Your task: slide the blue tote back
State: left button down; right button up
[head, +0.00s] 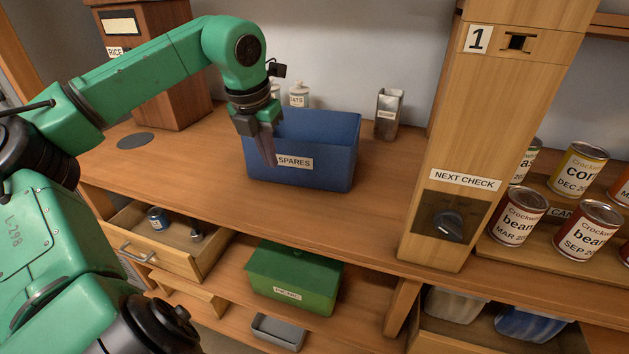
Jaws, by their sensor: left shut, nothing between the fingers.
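The blue tote (325,170), with a white label reading SPARES, stands upright on the wooden counter (390,222) a little left of the picture's middle. My left gripper (271,160) points down at the tote's front left side, in front of its label's left edge. Its fingers are shut with nothing between them. The fingers overlap the tote's front face in the picture; I cannot tell whether they touch it. The gripper hides the tote's front left upper part. My right gripper is not in view.
Small jars (299,95) stand behind the tote, and a metal canister (387,115) stands to its right. A wooden post (480,130) with a knob rises farther right, beside cans (518,216). An open drawer (172,250) and a green bin (293,277) are below the counter.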

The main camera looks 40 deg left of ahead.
pick_arm(q)
jog(key=x, duration=0.6)
jog(key=p+x, duration=0.1)
jog(key=x, duration=0.2)
jog(key=shift+w+a+f, duration=0.25)
jog(key=shift+a+f, duration=0.05)
jog(key=shift+w+a+p, duration=0.25)
jog(key=shift+w+p, duration=0.25)
jog(key=shift+w, duration=0.35)
jog(key=shift+w+a+f+p, duration=0.1)
jog(key=shift+w+p, duration=0.1)
jog(key=shift+w, duration=0.3)
jog(key=shift+w+a+p, duration=0.1)
jog(key=shift+w+p, duration=0.05)
jog(key=shift+w, duration=0.4)
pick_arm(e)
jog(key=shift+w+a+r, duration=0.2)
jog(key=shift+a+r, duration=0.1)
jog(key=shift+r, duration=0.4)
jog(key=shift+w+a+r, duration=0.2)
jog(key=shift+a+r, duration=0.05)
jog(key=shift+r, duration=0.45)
